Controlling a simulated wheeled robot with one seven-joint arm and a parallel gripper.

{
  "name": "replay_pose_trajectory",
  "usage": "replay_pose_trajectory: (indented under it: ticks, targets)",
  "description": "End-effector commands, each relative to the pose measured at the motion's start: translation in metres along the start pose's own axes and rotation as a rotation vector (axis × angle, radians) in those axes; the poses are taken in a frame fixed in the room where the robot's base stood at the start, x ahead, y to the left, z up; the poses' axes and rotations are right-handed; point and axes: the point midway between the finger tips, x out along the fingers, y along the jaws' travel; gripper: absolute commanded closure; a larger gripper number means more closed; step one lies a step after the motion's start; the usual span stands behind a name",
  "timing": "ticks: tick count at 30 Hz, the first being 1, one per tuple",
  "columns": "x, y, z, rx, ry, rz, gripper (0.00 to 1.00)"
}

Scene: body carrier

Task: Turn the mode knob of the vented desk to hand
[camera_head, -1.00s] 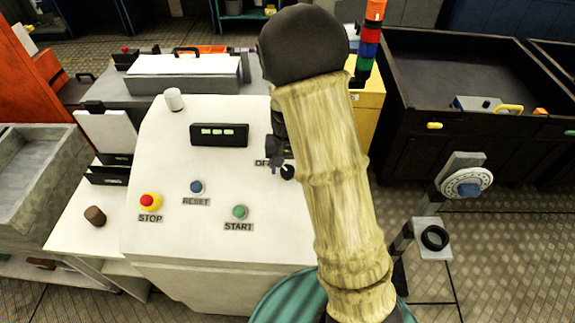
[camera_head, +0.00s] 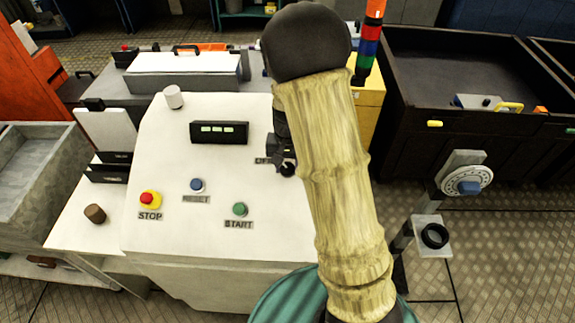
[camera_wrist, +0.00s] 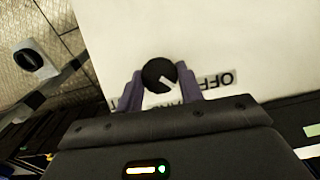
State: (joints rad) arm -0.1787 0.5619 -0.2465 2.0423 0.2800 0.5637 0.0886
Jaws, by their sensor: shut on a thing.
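The black round mode knob (camera_wrist: 159,74) with a white pointer mark sits on the white sloped panel of the desk (camera_head: 165,240). In the wrist view its mark points to the lower right. My gripper (camera_wrist: 160,82) has its two purple fingers shut on the knob, one on each side. An OFF label (camera_wrist: 216,81) shows upside down to the right of the knob. Two other labels are partly hidden behind the fingers, too covered to read fully. In the head view my gripper (camera_head: 286,168) is at the panel's right side, and my arm hides what lies right of it.
The panel also has a red STOP button (camera_head: 149,199), a blue RESET button (camera_head: 196,185), a green START button (camera_head: 240,209) and a display (camera_head: 219,132). A stand with a blue-centred dial (camera_head: 467,186) is at right, beyond my arm.

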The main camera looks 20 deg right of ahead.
Motion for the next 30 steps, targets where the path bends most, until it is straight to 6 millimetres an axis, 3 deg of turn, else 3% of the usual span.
replay_pose_trajectory:
  ticks: [30]
  targets:
    - [0.0012, 0.0054, 0.0006, 0.638, 0.003, -0.271, 0.86]
